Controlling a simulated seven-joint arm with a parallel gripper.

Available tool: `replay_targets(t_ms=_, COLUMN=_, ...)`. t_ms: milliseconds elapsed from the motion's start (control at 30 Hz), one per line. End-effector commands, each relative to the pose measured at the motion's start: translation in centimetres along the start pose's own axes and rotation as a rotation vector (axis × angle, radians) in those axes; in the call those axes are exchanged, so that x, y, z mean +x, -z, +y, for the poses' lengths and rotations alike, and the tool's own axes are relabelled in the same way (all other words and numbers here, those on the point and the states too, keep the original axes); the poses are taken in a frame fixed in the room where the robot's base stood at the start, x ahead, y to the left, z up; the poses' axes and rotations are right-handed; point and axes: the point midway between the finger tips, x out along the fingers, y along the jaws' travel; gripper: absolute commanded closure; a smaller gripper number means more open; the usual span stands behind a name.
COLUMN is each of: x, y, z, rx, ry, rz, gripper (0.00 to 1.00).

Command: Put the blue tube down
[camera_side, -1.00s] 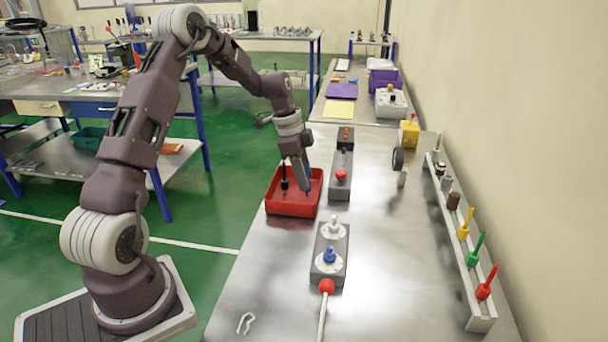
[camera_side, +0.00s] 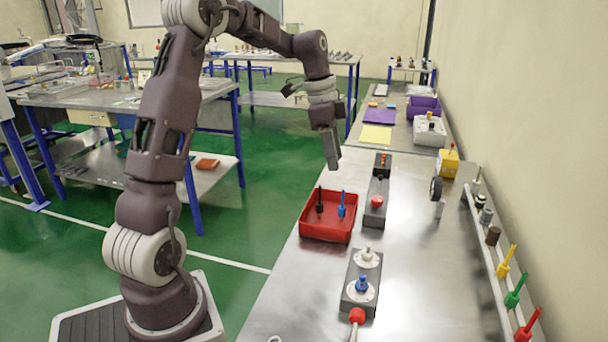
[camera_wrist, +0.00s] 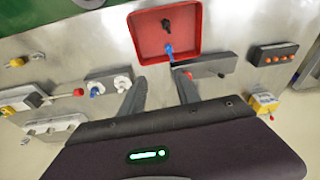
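The blue tube (camera_side: 341,207) stands roughly upright in the red tray (camera_side: 304,229), beside a black tube (camera_side: 320,203). In the wrist view, the blue tube (camera_wrist: 169,50) lies near the tray's lower edge, with the black tube (camera_wrist: 166,24) above it. My gripper (camera_side: 334,166) is above the back of the tray, clear of both tubes. In the wrist view, the two fingers of my gripper (camera_wrist: 160,84) are apart with nothing between them.
A grey box with a red button (camera_side: 376,202) stands right of the tray. A grey box with a blue knob (camera_side: 362,284) is in front. A rail with yellow, green (camera_side: 515,294) and red tubes runs along the right. The bench between is clear.

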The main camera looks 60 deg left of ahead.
Motion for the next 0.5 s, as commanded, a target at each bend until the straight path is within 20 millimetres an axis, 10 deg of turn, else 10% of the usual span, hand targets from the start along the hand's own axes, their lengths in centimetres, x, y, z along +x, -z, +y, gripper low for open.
replay_targets(t_ms=133, x=-5.1, y=2.7, z=10.7, rx=-0.153, ry=0.12, rz=-0.031, gripper=0.62)
replay_targets(t_ms=300, x=-7.9, y=0.0, z=23.4, rx=-0.421, ry=0.245, rz=0.076, gripper=0.62)
replay_targets(t_ms=500, x=-6.7, y=-4.7, z=30.8, rx=-0.642, ry=0.247, rz=0.23, gripper=0.62)
